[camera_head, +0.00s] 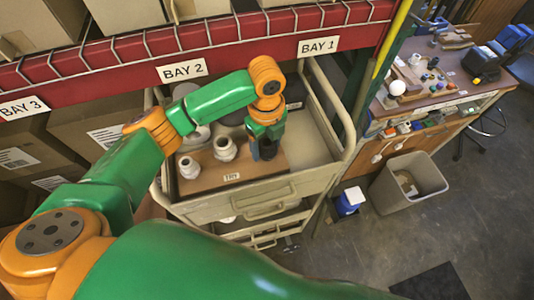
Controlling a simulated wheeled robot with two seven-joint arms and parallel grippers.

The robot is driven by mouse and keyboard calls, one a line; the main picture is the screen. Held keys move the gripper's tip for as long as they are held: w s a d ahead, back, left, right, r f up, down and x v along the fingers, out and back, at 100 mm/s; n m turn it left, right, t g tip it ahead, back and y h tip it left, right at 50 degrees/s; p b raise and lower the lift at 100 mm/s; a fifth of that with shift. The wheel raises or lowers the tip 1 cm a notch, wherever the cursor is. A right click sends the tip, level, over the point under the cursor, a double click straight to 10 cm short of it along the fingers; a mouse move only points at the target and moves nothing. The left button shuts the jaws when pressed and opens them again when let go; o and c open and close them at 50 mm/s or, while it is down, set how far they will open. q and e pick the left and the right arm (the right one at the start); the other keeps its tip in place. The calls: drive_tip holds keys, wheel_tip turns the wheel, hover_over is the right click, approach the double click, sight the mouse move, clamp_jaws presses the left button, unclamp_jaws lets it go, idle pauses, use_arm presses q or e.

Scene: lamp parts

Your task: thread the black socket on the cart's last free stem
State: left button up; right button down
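The beige cart (320,173) stands below the shelf and carries a brown board (255,165) with a small label. A white socket-like part (225,148) sits upright on the board, and a smaller white one (188,168) stands at its left. My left gripper (264,150) points down over the board's right part, just right of the larger white part. A dark shape is at its tip; I cannot tell whether this is the black socket or the fingers. Any stem beneath is hidden by the gripper. My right gripper is not in view.
Grey rounded parts (196,134) lie behind the white ones. The red shelf beam (130,48) runs above the cart. The cart's right side looks bare. A workbench (440,90) with assorted items and a grey bin (408,182) stand to the right.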

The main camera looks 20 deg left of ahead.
use_arm(q)
clamp_jaws()
drive_tip(key=m, duration=0.7)
drive_tip(key=shift+w, duration=0.1)
drive_tip(key=shift+d, duration=0.1)
drive_tip(key=m, duration=0.6)
drive_tip(key=shift+f+m, duration=0.1)
drive_tip(key=shift+m, duration=0.3)
drive_tip(key=shift+o, duration=0.5)
unclamp_jaws()
drive_tip(key=shift+m, duration=0.9)
drive_tip(key=o, duration=0.5)
